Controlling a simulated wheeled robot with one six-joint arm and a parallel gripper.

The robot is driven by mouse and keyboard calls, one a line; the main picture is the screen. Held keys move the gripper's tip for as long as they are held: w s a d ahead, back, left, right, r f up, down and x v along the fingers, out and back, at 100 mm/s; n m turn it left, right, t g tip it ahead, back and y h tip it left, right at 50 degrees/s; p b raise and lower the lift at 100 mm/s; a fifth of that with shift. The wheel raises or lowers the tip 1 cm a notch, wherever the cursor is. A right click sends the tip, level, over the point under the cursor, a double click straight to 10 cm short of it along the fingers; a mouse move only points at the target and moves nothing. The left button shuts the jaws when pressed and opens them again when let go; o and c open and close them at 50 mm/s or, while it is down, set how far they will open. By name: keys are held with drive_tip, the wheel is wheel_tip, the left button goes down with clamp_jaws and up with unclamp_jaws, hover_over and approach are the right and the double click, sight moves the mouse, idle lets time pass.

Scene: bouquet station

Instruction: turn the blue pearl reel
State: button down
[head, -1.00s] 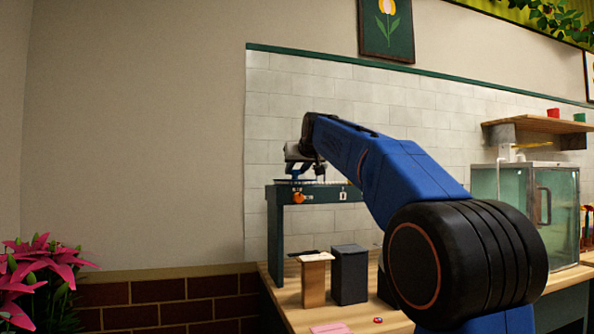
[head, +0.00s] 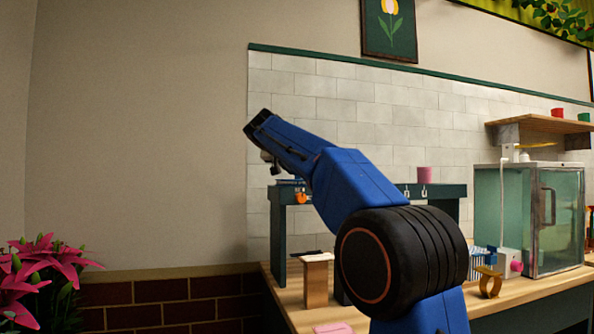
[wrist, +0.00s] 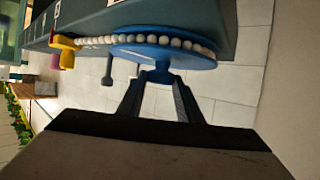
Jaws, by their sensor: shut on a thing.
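The blue pearl reel (wrist: 150,53) shows in the wrist view as a blue disc lined with whitish pearls, with a small blue knob below it. My gripper (wrist: 163,80) has its two dark fingers on either side of this knob and is shut on it. The reel is beside a dark green rack (wrist: 100,22), which also stands on the counter in the head view (head: 279,235). In the head view my blue arm reaches to the rack's left end, and my fingers cannot be made out there.
A brown block (head: 315,283) stands on the counter below. A glass cabinet (head: 512,220) is at right. The wall left of the rack is clear.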

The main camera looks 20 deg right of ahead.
drive_tip(key=shift+w+a+m+g+h, duration=0.1)
drive_tip(key=shift+m+g+h, duration=0.3)
drive_tip(key=shift+m+g, duration=0.5)
drive_tip(key=c, duration=1.3)
unclamp_jaws()
drive_tip(key=shift+o, duration=0.2)
drive_tip(key=v, duration=1.7)
drive_tip(key=shift+s+a+f, duration=0.2)
drive_tip(key=shift+a+f, duration=0.05)
